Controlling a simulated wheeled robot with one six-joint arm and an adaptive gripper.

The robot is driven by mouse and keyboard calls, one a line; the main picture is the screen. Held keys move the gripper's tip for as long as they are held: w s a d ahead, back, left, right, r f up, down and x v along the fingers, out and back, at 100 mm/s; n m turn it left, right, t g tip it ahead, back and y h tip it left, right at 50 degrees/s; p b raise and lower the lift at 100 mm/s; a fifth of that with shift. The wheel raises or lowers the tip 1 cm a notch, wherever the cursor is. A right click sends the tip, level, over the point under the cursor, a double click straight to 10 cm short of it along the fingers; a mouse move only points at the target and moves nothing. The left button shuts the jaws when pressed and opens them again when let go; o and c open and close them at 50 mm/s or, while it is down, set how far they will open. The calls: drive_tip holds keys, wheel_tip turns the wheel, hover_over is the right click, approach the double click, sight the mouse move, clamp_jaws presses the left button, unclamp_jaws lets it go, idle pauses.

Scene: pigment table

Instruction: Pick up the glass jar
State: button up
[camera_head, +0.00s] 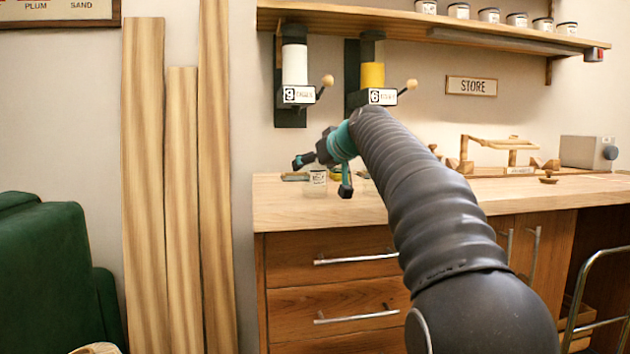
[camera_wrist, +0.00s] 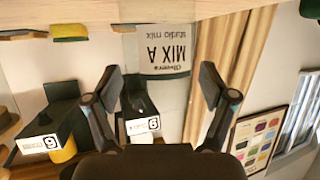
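The glass jar (camera_head: 318,182) stands upright on the wooden worktop near its left end. It is clear, with a white label reading "MIX A". In the wrist view the picture is upside down, and the jar (camera_wrist: 165,55) shows between my two fingers. My gripper (camera_head: 323,175) is open, with one finger on each side of the jar in the picture; the gripper also shows in the wrist view (camera_wrist: 160,85). A gap shows between each fingertip and the jar. I cannot tell how deep the jar sits between the fingers.
The worktop (camera_head: 285,208) has drawers below. Two wall dispensers, one white (camera_head: 294,65) and one yellow (camera_head: 372,75), hang behind the jar. Small items lie behind the gripper. A wooden stand (camera_head: 500,148) and a grey box (camera_head: 588,151) are farther right. Boards (camera_head: 182,200) lean at left.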

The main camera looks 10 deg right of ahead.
drive_tip(key=c, duration=1)
drive_tip(key=shift+r, duration=0.1)
drive_tip(key=shift+c, duration=0.2)
